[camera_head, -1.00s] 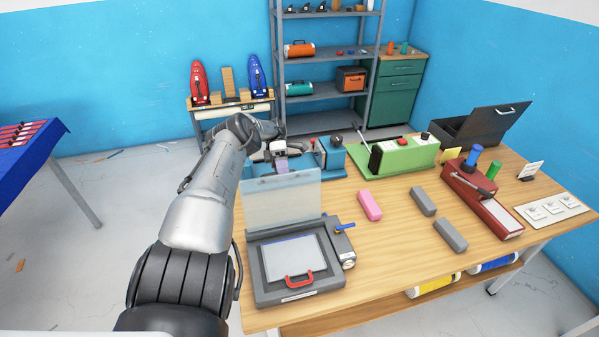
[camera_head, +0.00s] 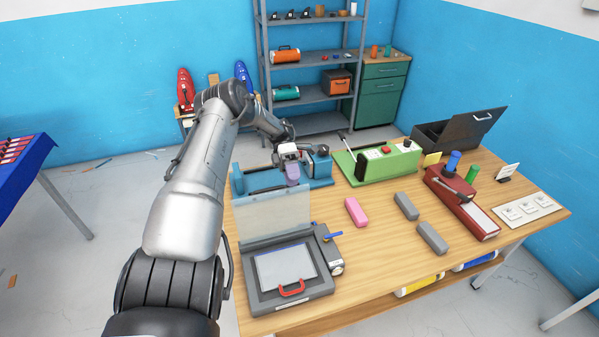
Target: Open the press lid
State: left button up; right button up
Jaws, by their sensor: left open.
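The grey press (camera_head: 248,289) stands at the near left of the wooden table. A translucent panel (camera_head: 272,209), which looks like its lid, stands upright along the back edge. A red handle (camera_head: 291,287) is at the front of the press, below a pale flat plate (camera_head: 286,264). A blue lever (camera_head: 332,237) sticks out on its right side. My left gripper (camera_head: 291,164) is open, beyond the press and over the blue machine (camera_head: 258,181). A purple piece shows below it; I cannot tell what it belongs to. My right gripper is not in view.
A pink block (camera_head: 355,212) and two grey blocks (camera_head: 405,206) lie right of the press. A green device (camera_head: 381,163), a red device (camera_head: 461,203) and an open black box (camera_head: 466,129) stand farther right. The table's middle front is clear.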

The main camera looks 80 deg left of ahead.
pick_arm(q)
jog(key=shift+w+d+r, duration=0.8)
jog(key=shift+w+d, duration=0.1)
jog(key=shift+w, duration=0.1)
